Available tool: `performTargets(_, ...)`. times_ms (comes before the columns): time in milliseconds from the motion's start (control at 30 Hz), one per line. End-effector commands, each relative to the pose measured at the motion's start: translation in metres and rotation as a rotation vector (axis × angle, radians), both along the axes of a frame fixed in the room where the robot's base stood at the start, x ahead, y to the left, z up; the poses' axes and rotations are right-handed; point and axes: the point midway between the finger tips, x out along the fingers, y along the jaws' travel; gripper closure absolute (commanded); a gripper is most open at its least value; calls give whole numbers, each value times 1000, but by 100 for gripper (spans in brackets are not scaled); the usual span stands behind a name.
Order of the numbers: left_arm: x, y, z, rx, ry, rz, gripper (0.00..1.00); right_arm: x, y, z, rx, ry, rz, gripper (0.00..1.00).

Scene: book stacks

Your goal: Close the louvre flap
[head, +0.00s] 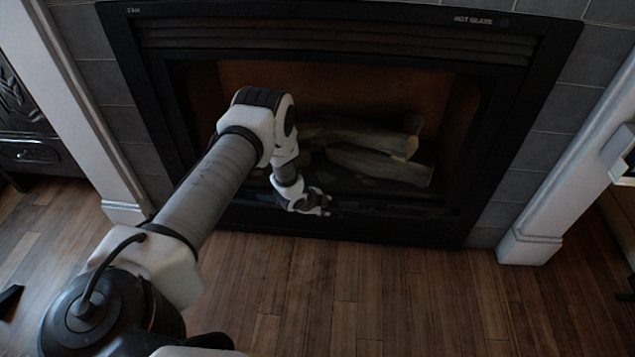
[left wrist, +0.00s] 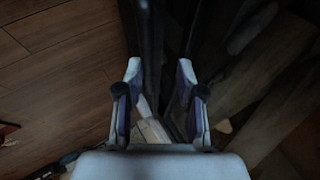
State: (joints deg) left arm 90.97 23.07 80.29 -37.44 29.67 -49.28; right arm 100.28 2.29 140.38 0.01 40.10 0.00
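The black fireplace front (head: 545,60) has horizontal louvre slats (head: 340,42) across its top. A dark strip (head: 400,228) runs along its bottom edge; I cannot tell clearly which part is the flap or how far it stands open. My left gripper (head: 322,203) is at the lower front of the fireplace, just above that strip, pointing right. In the left wrist view my left gripper (left wrist: 160,72) has its two fingers apart, with a dark edge (left wrist: 152,45) passing between or beyond the tips. Contact cannot be told. My right gripper is not in view.
Pale logs (head: 375,160) lie inside the firebox behind my left gripper. White surround posts stand at left (head: 85,110) and right (head: 575,175). The wooden floor (head: 400,300) in front is clear. A dark ornate cabinet (head: 25,130) stands at far left.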

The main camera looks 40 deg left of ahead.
Motion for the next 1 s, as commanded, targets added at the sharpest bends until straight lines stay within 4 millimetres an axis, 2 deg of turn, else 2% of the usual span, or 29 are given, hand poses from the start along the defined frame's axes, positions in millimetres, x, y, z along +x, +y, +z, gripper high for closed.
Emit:
performTargets(200,-35,4,46,-5,0,7,63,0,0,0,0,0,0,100)
performTargets(400,-57,6,73,-3,-1,3,63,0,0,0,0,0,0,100)
performTargets(1000,-62,6,76,-1,2,-1,63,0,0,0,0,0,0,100)
